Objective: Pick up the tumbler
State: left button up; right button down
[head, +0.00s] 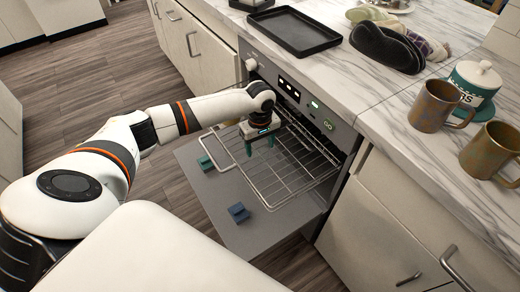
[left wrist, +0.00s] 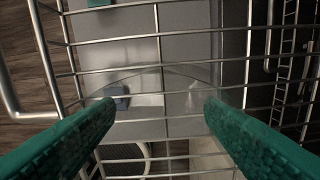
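My left gripper (head: 262,144) points down over the wire oven rack (head: 275,180), with its green fingers apart. In the left wrist view the two fingers (left wrist: 160,104) are wide open, with rack bars beneath. A faint curved, see-through outline shows between the fingertips; it may be a clear tumbler (left wrist: 192,92), but I cannot tell for sure. No tumbler can be made out clearly in the head view. My right gripper is not in view.
The oven door (head: 215,205) is folded down, with a dark blue block (head: 238,212) and a teal block (head: 205,162) on it. The counter holds a black tray (head: 294,31), an oven mitt (head: 387,47), two brown mugs (head: 432,105) and a white-and-green lidded jar (head: 474,85).

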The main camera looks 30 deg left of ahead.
pick_arm(q)
jog(key=shift+c, duration=1.1)
notch_tip(320, 180, up, 10)
jog(key=s+d+r+m+p, duration=0.4)
jog(key=s+d+r+m, duration=0.6)
jog(key=s+d+m, duration=0.2)
jog(key=s+d, duration=0.1)
jog(key=s, duration=0.1)
jog(key=shift+s+d+p, duration=0.2)
jog(key=shift+s+p, duration=0.1)
jog(key=shift+s, duration=0.1)
jog(key=shift+w+a, duration=0.1)
